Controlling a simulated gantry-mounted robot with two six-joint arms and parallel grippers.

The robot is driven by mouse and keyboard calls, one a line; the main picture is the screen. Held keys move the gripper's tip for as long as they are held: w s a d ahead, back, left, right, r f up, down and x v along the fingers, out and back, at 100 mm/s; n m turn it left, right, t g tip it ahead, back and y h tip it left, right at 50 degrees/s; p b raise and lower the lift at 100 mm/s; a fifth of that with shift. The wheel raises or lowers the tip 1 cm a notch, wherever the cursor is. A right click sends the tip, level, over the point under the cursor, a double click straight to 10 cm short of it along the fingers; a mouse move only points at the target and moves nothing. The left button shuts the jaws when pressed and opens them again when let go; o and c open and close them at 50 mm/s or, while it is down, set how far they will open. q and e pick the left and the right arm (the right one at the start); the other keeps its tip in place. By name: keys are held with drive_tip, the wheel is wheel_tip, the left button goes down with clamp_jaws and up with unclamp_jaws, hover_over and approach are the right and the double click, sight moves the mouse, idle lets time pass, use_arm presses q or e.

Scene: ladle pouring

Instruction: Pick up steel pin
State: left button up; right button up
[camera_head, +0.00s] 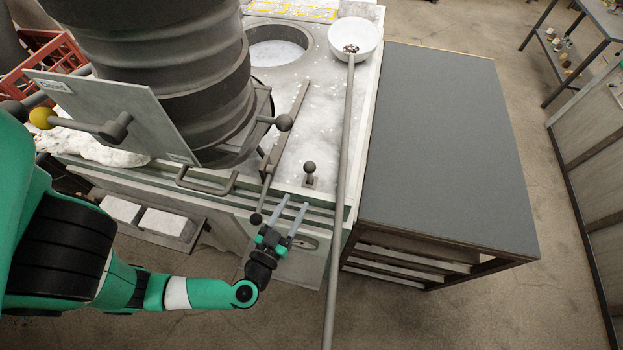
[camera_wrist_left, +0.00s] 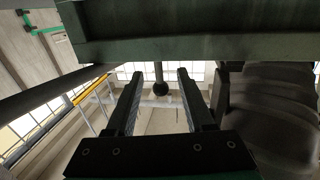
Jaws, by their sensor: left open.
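The steel pin (camera_head: 309,167) appears to be the short upright pin with a dark ball knob near the front edge of the furnace top in the head view. My left gripper (camera_head: 290,207) is open and empty, its two fingers pointing at the pin from just in front of the edge. In the left wrist view, which looks upside down, the pin's ball (camera_wrist_left: 161,88) shows between the spread fingers of the left gripper (camera_wrist_left: 158,75), beyond their tips and apart from them. My right gripper does not show.
A long ladle handle (camera_head: 344,170) runs just right of the pin, from a white bowl (camera_head: 353,36). A ball-ended lever (camera_head: 257,217) lies to the left. The large ribbed drum (camera_head: 170,80) stands further left. The grey table (camera_head: 440,140) at right is clear.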

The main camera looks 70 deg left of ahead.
sight(308, 181)
use_arm(q)
drive_tip(key=shift+x, duration=2.3)
drive_tip(key=x, duration=0.3)
drive_tip(key=b+x, duration=0.1)
drive_tip(key=x, duration=0.1)
drive_tip(key=shift+w+d+r, duration=0.1)
drive_tip(key=shift+w+r, duration=0.1)
drive_tip(key=shift+r, duration=0.05)
clamp_jaws()
